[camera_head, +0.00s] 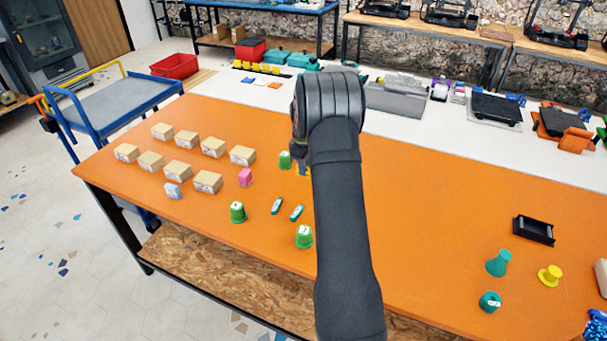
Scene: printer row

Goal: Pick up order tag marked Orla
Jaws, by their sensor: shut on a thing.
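My arm reaches over the orange table, and its black links hide my gripper and whatever is between its fingers. Two small teal tag-like pieces with pale markings lie side by side left of my arm, one at the left (277,206) and one at the right (296,212). Their lettering is too small to read, so I cannot tell which piece is marked Orla.
Several cardboard-coloured boxes (207,181) stand at the left of the orange table (440,240). Green cup-like pieces stand at the left (237,212) and right (304,236) of the teal pieces. The table's right middle is clear.

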